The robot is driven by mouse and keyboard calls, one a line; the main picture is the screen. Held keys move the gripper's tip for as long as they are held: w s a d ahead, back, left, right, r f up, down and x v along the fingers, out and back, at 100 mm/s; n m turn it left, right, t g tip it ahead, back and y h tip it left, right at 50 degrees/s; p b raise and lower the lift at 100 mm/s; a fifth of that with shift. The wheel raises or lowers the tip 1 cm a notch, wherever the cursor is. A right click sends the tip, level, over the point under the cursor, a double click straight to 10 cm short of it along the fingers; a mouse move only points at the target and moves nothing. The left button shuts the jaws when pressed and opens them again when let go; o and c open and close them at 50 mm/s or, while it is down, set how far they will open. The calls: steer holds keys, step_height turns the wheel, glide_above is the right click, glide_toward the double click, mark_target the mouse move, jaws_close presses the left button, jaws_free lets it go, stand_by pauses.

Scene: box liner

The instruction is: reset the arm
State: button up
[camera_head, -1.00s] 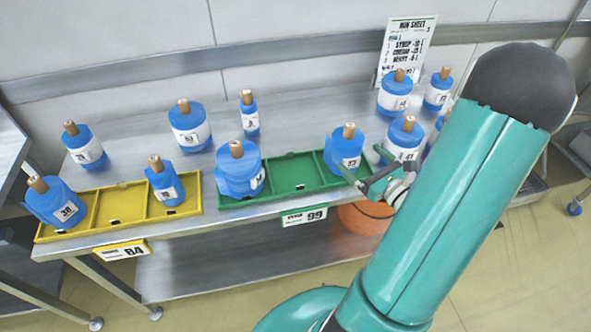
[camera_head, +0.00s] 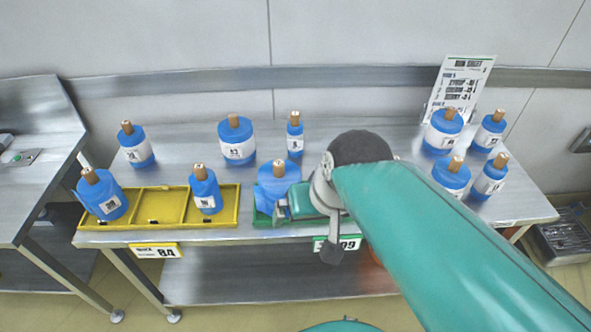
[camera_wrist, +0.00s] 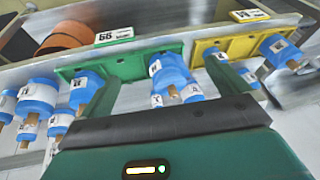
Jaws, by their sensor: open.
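My gripper is in the wrist view (camera_wrist: 160,95), its two green fingers spread wide with nothing held between them. Beyond the fingers are the green tray (camera_wrist: 125,64) and blue bottles with white labels. In the head view my teal arm reaches in from the lower right. Its dark rounded joint hides most of the green tray (camera_head: 262,219) and the bottle places at its right. One large blue bottle (camera_head: 272,183) shows in the tray's left part, partly behind my wrist. The fingertips are hard to make out in the head view.
A yellow tray (camera_head: 172,206) at the left holds two blue bottles (camera_head: 103,195) (camera_head: 205,190) with an empty middle. Several bottles stand along the back and right of the steel table (camera_head: 340,130). A run sheet (camera_head: 462,85) stands at the back right. An orange bucket (camera_wrist: 65,37) sits below.

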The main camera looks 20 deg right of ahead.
step_height(320, 180, up, 2)
steer(key=shift+r+n+t+h, duration=0.25)
steer(key=shift+n+t+h, duration=0.3)
steer(key=shift+n, duration=0.35)
stand_by(0.5)
